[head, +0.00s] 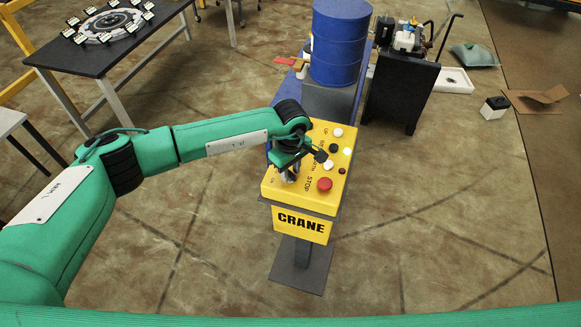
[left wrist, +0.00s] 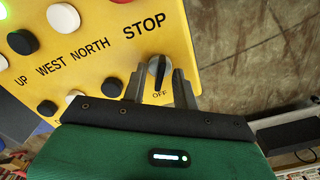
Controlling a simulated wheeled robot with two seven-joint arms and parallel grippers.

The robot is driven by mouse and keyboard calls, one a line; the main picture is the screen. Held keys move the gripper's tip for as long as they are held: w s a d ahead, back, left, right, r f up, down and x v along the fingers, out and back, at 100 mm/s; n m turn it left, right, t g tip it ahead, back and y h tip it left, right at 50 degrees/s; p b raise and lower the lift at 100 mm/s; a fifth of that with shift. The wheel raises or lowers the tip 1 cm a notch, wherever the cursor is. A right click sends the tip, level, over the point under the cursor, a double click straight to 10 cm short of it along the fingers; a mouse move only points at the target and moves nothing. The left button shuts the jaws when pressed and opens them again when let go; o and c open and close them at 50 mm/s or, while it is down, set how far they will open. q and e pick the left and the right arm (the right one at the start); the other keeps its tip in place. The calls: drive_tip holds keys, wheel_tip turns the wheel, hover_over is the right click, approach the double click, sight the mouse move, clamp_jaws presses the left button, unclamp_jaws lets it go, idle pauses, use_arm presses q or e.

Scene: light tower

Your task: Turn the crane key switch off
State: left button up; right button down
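The yellow crane control box (head: 322,205) stands on a post, with its buttoned top facing up. Its key switch (left wrist: 158,70) is a small dark round knob with a pale bar, beside the printed word OFF, in the left wrist view. I cannot tell clearly which position it is turned to. My left gripper (left wrist: 159,82) has its two fingers apart, one on each side of the switch, with narrow gaps visible. In the head view my left gripper (head: 290,172) is over the box's left edge and hides the switch. My right gripper is not in view.
A red STOP button (head: 325,184) and several black and white buttons sit close by on the box. A blue barrel (head: 340,45) stands behind it, with a dark cart (head: 400,85) to its right. The floor right of the box is clear.

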use_arm(q)
clamp_jaws()
drive_tip(key=shift+f+b, duration=0.1)
drive_tip(key=shift+b, duration=0.4)
drive_tip(key=n+b, duration=0.9)
drive_tip(key=b, duration=0.5)
drive_tip(key=shift+f+n, duration=0.1)
drive_tip(key=shift+n, duration=0.2)
drive_tip(key=shift+r+n+b, duration=0.25)
drive_tip(key=shift+n+b, duration=0.95)
drive_tip(key=shift+b, duration=0.25)
